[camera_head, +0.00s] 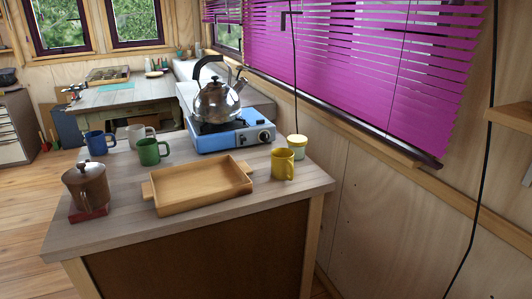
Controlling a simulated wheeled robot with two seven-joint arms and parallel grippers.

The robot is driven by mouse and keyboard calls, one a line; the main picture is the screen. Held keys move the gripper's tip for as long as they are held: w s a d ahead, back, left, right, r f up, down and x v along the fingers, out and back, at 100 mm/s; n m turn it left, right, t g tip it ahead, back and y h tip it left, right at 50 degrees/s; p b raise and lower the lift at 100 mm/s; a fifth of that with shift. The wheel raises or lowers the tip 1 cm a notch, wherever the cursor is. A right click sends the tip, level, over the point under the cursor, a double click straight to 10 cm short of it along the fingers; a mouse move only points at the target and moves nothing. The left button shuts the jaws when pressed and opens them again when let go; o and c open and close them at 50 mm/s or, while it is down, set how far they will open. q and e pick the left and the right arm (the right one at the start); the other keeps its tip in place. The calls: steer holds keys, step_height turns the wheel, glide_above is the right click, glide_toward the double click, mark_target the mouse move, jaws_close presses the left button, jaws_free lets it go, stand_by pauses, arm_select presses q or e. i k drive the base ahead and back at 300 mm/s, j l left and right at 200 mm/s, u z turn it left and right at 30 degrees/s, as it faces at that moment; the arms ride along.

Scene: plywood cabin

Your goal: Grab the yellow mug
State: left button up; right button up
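The yellow mug (282,164) stands upright on the right side of the wooden counter (225,217), near its right edge. Its handle points right. It is right of the wooden tray and in front of a pale jar with a yellow lid (297,146). Nothing touches the mug that I can see. Neither of my grippers shows in the head view.
An empty wooden tray (176,188) lies mid-counter. A kettle (218,100) sits on a blue stove (231,136) behind. Green (149,152), blue (97,143) and grey mugs (138,132) stand at the left, with a brown pot (87,186) on a red trivet.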

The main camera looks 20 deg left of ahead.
mark_target(285, 167)
steer(key=i+l+u, duration=0.2)
steer(key=i, duration=0.25)
steer(key=i+l+u, duration=0.2)
steer(key=i+l, duration=0.1)
steer(key=i, duration=0.1)
